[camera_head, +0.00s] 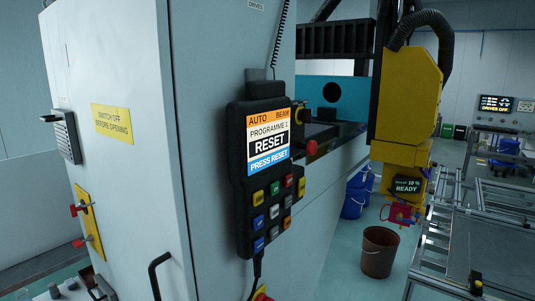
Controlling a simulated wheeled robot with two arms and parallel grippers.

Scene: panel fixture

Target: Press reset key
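A black hand-held control pendant (240,185) hangs upright on the side of a grey cabinet. Its lit screen (268,138) reads AUTO, BEAM, PROGRAMME 1, RESET and PRESS RESET. Below the screen is a keypad with several coloured keys, among them a yellow key (257,198), a green key (274,188), a red key (288,180) and a blue key (258,245). The key labels are too small to read, so I cannot tell which one is reset. Neither of my grippers shows in this view, and nothing covers the keypad.
The grey cabinet (120,180) has a handle (158,275) below left of the pendant. A yellow machine head (408,95), a brown bucket (378,252) and metal frames (440,235) stand farther right.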

